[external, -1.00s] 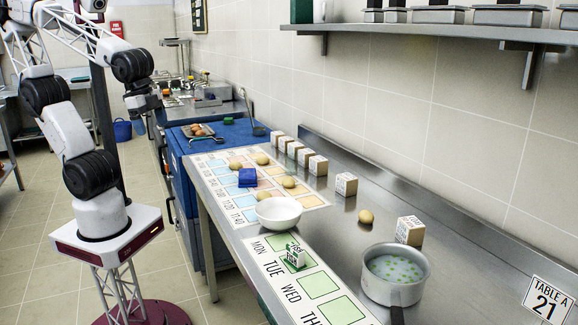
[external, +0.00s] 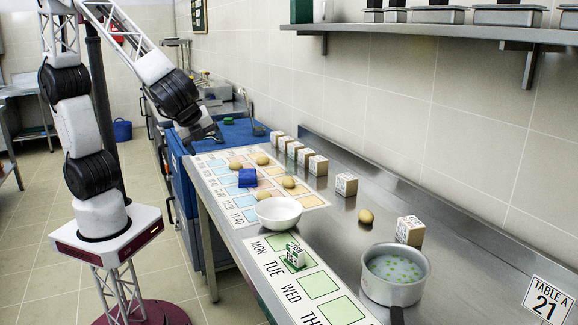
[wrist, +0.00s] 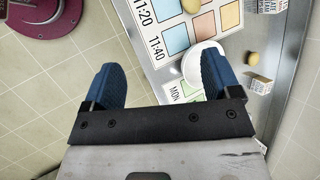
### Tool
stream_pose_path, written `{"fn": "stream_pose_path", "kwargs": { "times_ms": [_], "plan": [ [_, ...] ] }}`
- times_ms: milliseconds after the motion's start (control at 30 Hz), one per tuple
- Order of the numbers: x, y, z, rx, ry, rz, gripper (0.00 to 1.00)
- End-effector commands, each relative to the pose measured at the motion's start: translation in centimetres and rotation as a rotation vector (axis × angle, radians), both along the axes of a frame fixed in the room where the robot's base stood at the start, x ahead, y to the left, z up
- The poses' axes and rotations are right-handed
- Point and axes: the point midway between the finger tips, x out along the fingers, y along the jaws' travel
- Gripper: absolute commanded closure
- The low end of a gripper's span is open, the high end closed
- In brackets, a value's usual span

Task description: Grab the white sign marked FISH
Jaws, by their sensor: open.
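The white sign marked FISH (external: 295,257) stands on a green square of the weekday chart, near the front edge of the steel counter, just below the white bowl in the external view. In the wrist view I cannot make the sign out; my gripper covers that area. My gripper (external: 207,136) is in the air over the far end of the counter, well away from the sign. In the wrist view my gripper (wrist: 165,85) shows two blue fingers spread wide with nothing between them.
A white bowl (external: 279,213) stands beside the sign. A metal pot (external: 395,276) with green bits in liquid stands to the right. A blue block (external: 247,177), several potatoes and several printed boxes are spread over the counter. A shelf (external: 450,32) runs along the wall.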

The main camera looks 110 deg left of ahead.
Motion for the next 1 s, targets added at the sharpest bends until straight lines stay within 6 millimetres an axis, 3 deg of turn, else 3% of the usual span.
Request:
{"fn": "stream_pose_path", "kwargs": {
  "times_ms": [567,1000],
  "plan": [
    [12.3,-5.1,-5.7,0.324,0.181,-0.400,0.17],
    [20.9,-11.2,-11.8,0.579,0.305,-0.699,0.17]
  ]
}}
